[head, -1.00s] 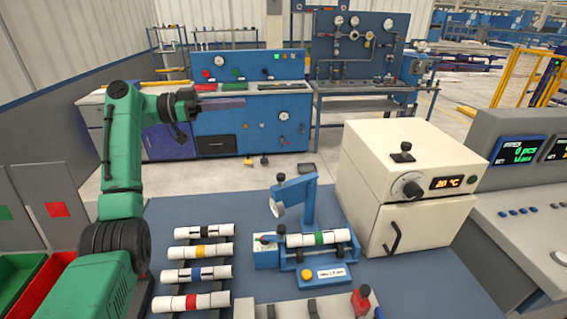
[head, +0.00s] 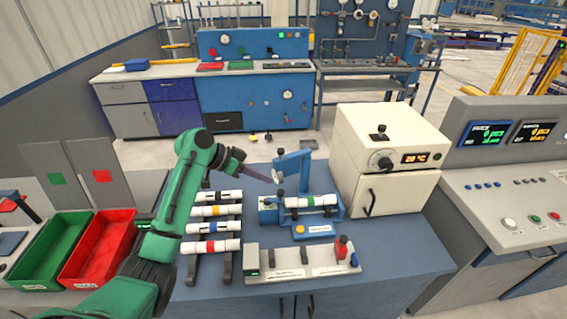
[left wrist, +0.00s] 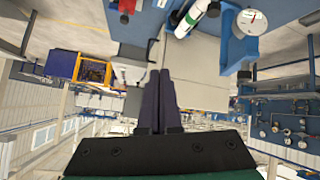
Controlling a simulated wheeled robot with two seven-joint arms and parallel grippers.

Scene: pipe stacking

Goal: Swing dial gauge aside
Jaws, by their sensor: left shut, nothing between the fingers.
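The dial gauge (head: 276,176) is a round white face on a blue swing arm (head: 293,166), which rises over a blue measuring stand (head: 268,214). A white pipe with a green band (head: 313,201) lies in the stand. My left gripper (head: 268,179) is shut and empty, its dark fingers pointing right, with the tips close to the gauge in the head view. In the left wrist view the gauge face (left wrist: 252,21) is to the right of and above the shut fingertips (left wrist: 159,72), apart from them in the picture. Contact cannot be told from the head view. My right gripper is not in view.
A cream oven (head: 385,150) stands right of the stand. A grey fixture (head: 318,262) with a red part is in front. Green (head: 52,240) and red (head: 100,238) bins are at left.

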